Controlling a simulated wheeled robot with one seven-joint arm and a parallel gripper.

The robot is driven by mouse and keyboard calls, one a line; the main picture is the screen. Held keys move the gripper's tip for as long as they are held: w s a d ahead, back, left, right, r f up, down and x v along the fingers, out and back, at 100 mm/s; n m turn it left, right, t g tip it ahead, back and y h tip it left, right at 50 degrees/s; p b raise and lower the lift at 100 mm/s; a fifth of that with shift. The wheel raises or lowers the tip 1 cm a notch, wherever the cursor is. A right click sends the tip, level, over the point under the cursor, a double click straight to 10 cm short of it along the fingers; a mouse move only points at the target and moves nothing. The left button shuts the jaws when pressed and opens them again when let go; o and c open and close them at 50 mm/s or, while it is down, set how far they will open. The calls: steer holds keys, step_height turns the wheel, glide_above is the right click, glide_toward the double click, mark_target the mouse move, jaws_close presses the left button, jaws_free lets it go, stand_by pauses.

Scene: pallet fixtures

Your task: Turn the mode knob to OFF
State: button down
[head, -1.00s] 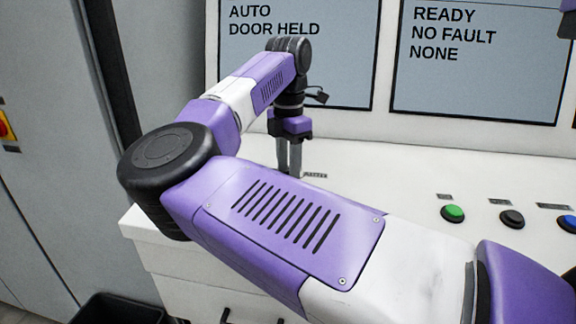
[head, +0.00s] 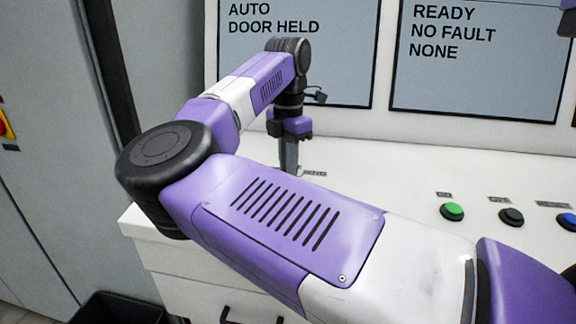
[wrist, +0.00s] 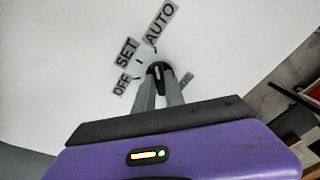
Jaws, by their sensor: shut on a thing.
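The mode knob (wrist: 159,68) is a small black knob with a pale mark, seen in the wrist view on the white panel. The labels OFF (wrist: 122,84), SET (wrist: 127,52) and AUTO (wrist: 160,22) fan out to its left and above. My gripper (wrist: 160,82) is shut on the knob, one grey finger on each side. In the head view my gripper (head: 290,170) points down at the console top, and its fingers hide most of the knob. I cannot tell for sure which label the mark points to.
The left screen (head: 290,70) reads AUTO, DOOR HELD. The right screen (head: 480,75) reads READY, NO FAULT, NONE. Green (head: 452,211), black (head: 511,217) and blue (head: 568,222) buttons sit on the console (head: 400,190) to the right. My arm covers the console's front left.

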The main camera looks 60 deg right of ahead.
steer(key=n, duration=0.3)
steer(key=shift+n+b, duration=0.4)
steer(key=n+b, duration=0.1)
steer(key=n, duration=0.3)
steer(key=shift+n, duration=0.3)
steer(key=n+b, duration=0.1)
steer(key=n, duration=0.3)
steer(key=shift+n+b, duration=0.7)
steer(key=shift+n, duration=1.8)
steer(key=c, duration=1.4)
jaws_free()
